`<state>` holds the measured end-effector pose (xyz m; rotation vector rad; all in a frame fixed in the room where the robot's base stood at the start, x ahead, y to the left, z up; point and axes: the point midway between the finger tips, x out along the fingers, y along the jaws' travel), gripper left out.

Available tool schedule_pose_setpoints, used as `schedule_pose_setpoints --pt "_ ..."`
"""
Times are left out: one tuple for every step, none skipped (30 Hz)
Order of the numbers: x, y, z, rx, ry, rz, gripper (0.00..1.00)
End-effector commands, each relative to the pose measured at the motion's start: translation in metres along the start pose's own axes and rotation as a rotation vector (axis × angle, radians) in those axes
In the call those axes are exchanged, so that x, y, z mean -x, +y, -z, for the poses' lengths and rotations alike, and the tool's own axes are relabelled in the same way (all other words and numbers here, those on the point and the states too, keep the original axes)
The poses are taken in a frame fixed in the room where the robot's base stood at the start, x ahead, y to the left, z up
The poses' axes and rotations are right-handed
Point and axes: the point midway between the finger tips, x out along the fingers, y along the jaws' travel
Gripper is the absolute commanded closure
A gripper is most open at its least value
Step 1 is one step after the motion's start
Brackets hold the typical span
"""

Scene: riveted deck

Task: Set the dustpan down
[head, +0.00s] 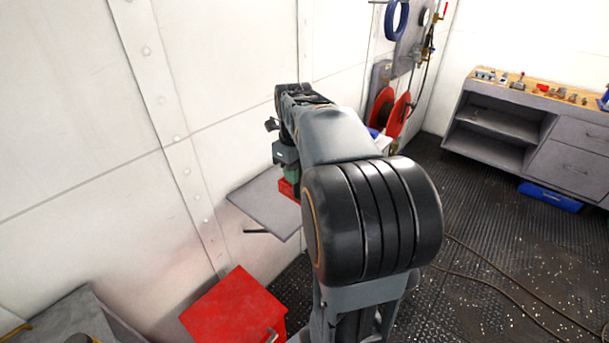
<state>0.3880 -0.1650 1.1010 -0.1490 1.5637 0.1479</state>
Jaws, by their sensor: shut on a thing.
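My gripper (286,160) is at the end of my outstretched arm, over the right part of a grey wall shelf (262,207). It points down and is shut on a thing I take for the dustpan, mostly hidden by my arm. A small green part (292,176) shows just below the gripper, and a red part (288,190) shows below that, at the shelf's right side. I cannot tell which of these parts belongs to the dustpan, or whether the red part touches the shelf.
A red cabinet (234,308) stands below the shelf. The shelf's left part is bare. Red reels (397,115) and a blue hose (396,20) are at the far wall. A workbench (530,130) with small tools and a blue box (549,196) are at right. Cables cross the floor.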

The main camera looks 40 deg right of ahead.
Motion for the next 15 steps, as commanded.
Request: schedule_pose_setpoints --pt "-0.002 0.000 -0.001 0.000 -0.001 0.001 1.00" --pt "-0.003 0.000 -0.003 0.001 -0.001 0.001 1.00" --pt "-0.004 0.001 -0.006 0.002 -0.001 0.001 1.00" --pt "-0.005 0.001 -0.009 0.003 0.000 0.000 1.00" --pt "-0.007 0.002 -0.014 0.003 0.001 0.000 1.00" --pt "-0.010 0.003 -0.021 0.004 0.002 -0.001 1.00" --pt "-0.013 0.005 -0.027 0.005 0.003 -0.002 1.00" --pt "-0.015 0.005 -0.034 0.005 0.002 -0.001 1.00" --pt "-0.020 0.007 -0.044 0.006 0.003 -0.002 1.00" --pt "-0.023 0.009 -0.052 0.006 0.003 -0.002 1.00" --pt "-0.027 0.010 -0.060 0.005 0.003 -0.002 1.00" --pt "-0.031 0.011 -0.070 0.005 0.003 -0.002 1.00" --pt "-0.034 0.013 -0.077 0.004 0.003 -0.001 1.00" --pt "-0.038 0.014 -0.085 0.005 0.003 -0.001 1.00" --pt "-0.042 0.015 -0.093 0.004 0.003 -0.002 1.00"
